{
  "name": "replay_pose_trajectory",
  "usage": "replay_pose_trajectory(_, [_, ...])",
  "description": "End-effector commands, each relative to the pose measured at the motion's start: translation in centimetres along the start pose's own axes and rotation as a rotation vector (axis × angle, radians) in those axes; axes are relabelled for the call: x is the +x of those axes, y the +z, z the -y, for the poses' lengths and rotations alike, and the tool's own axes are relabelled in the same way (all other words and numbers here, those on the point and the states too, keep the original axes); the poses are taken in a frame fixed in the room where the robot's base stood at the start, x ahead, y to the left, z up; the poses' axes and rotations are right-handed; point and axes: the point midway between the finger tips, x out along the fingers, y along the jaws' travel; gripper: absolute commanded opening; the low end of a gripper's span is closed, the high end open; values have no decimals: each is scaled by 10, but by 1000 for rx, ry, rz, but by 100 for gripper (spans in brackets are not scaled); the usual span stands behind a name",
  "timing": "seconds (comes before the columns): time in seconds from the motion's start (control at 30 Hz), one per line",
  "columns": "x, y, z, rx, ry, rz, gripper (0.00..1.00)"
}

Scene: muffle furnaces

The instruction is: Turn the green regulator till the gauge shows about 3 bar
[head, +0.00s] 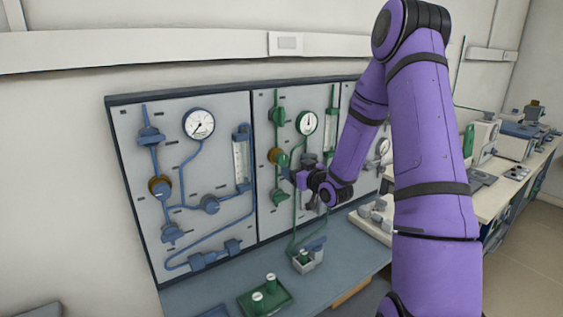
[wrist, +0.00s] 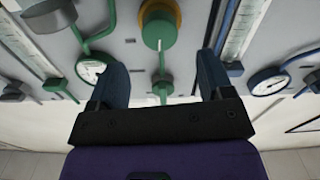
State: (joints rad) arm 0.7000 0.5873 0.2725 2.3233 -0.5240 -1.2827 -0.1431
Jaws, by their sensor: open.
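The green regulator (head: 283,160) is a green knob with a brass ring on the middle panel. In the wrist view, this knob (wrist: 158,30) is just beyond the gap between my fingers, and I see no contact. The white round gauge (head: 307,123) above right of the regulator has its needle pointing roughly up; its numbers are too small to read. The gauge also shows in the wrist view (wrist: 92,70), partly behind a finger. My gripper (head: 296,174) is close to the panel beside the regulator. In the wrist view its fingers (wrist: 162,72) are apart and empty.
The blue panel (head: 215,185) to the left has its own gauge (head: 199,123) and flow tube (head: 241,160). Green pipes and a green flow tube (head: 331,130) flank the regulator closely. A green tray (head: 265,303) with small items stands on the bench below.

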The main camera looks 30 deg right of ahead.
Motion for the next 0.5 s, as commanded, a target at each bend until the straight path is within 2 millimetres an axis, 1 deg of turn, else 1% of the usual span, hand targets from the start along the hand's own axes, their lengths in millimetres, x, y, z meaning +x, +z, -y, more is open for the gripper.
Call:
replay_pose_trajectory(0.03, [10, 1, 0, 1, -1, 0, 74])
replay_pose_trajectory(0.1, [23, 0, 0, 1, -1, -1, 74])
replay_pose_trajectory(0.3, [55, 0, 0, 1, 0, -1, 74])
replay_pose_trajectory(0.4, [66, 0, 0, 1, 0, 0, 74])
replay_pose_trajectory(0.5, [72, 1, 0, 1, 0, 0, 74])
